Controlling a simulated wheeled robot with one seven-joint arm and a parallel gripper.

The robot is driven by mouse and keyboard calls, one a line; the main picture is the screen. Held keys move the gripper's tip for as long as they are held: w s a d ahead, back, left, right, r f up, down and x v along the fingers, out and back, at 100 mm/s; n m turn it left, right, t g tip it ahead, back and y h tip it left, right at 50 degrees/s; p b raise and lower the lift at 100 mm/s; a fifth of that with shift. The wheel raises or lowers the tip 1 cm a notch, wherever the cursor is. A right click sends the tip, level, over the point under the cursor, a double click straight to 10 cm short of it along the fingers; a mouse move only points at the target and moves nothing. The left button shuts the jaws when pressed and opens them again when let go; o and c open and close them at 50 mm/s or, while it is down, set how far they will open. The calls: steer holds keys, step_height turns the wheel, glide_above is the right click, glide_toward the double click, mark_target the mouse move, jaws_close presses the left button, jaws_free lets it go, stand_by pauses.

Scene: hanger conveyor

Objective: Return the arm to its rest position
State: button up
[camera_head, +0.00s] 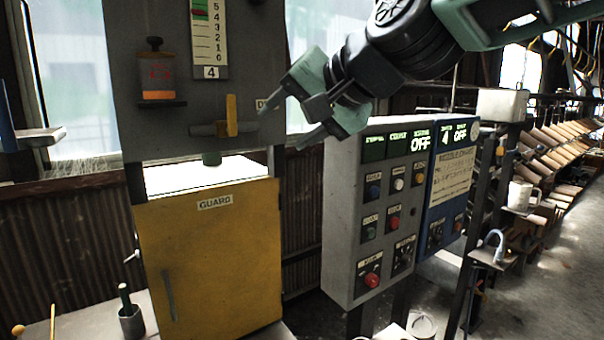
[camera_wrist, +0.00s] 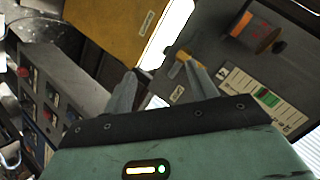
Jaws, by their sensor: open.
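My gripper (camera_head: 288,112) is open and empty in the head view, raised in front of the window between the grey machine and the control panels, its fingers pointing left and down. In the wrist view my gripper (camera_wrist: 160,85) shows two spread fingers with nothing between them. The yellow handle (camera_head: 231,115) on the grey machine is just left of the fingers in the picture; I see no clear contact. The yellow guard door (camera_head: 215,255), labelled GUARD, is below; it also shows in the wrist view (camera_wrist: 105,25).
A grey control box (camera_head: 340,215) and a blue one (camera_head: 445,195) with buttons stand below and right of my gripper. The machine column (camera_head: 215,20) carries a numbered scale. A shelf with a white mug (camera_head: 522,195) is at right. Open floor (camera_head: 570,280) lies at far right.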

steer(key=s+d+f+n+g+h+b, duration=0.25)
steer(key=s+f, duration=0.35)
steer(key=f, duration=0.5)
steer(key=s+d+f+n+g+h+b, duration=0.1)
steer(key=s+d+f+n+g, duration=0.2)
steer(key=s+f, duration=0.6)
steer(key=s+d+f+n+g+h, duration=0.1)
steer(key=s+d+f+n+h, duration=0.1)
steer(key=s+d+f, duration=0.3)
steer(key=s+d+f+n+g+h+b, duration=0.1)
steer(key=s+d+f+g+h, duration=0.1)
steer(key=s+d+f, duration=0.3)
step_height(320, 180, down, 5)
steer(key=shift+s+d+r+n+b, duration=0.15)
steer(key=shift+r+n+b, duration=0.05)
steer(key=shift+n+b, duration=0.15)
